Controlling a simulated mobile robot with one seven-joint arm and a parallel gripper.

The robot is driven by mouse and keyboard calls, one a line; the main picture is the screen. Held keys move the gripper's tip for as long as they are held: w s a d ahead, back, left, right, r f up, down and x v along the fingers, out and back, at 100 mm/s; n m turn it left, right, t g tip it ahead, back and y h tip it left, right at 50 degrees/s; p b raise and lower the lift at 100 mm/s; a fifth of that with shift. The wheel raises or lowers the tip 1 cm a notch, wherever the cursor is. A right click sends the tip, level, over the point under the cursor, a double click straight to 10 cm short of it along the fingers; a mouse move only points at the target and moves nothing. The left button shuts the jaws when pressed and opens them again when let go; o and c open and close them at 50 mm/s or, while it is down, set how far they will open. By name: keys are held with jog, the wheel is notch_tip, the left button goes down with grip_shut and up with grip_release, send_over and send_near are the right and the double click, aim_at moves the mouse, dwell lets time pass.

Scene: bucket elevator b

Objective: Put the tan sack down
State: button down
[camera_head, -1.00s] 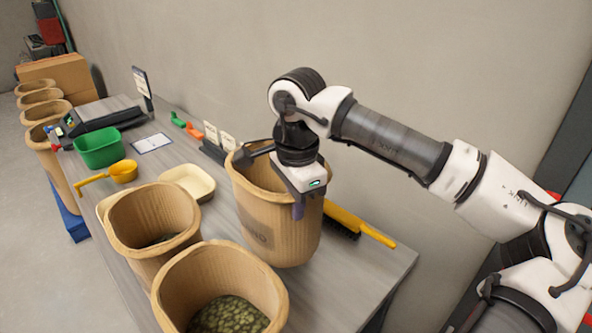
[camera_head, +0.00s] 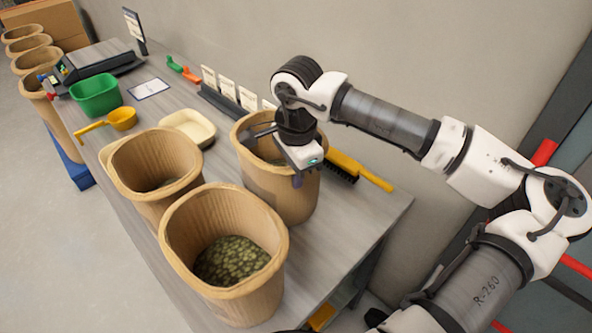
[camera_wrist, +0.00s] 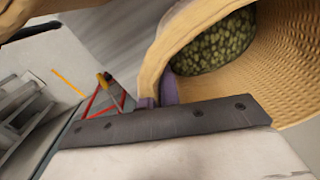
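The tan sack (camera_head: 285,195) stands upright at the right end of the grey table (camera_head: 365,225). Its base is on the tabletop or very close to it; I cannot tell if it touches. My gripper (camera_head: 297,180) points down at the sack's near right rim, and my wrist hides part of the opening. In the wrist view, the purple finger pads (camera_wrist: 158,95) sit on both sides of the rim of the sack (camera_wrist: 290,75), pinching it. Mottled green contents (camera_wrist: 212,45) show inside.
Two other tan sacks stand close to the left, one in the middle (camera_head: 152,195) and one in front (camera_head: 235,298). A yellow-handled brush (camera_head: 360,172) lies right behind the held sack. A cream tray (camera_head: 187,130) and upright cards (camera_head: 228,90) are nearby. The table's right corner is bare.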

jog(key=shift+f, duration=0.1)
jog(key=c, duration=1.6)
grip_release()
notch_tip(320, 180, up, 12)
jog(key=b, duration=0.3)
jog(key=shift+s, duration=0.15)
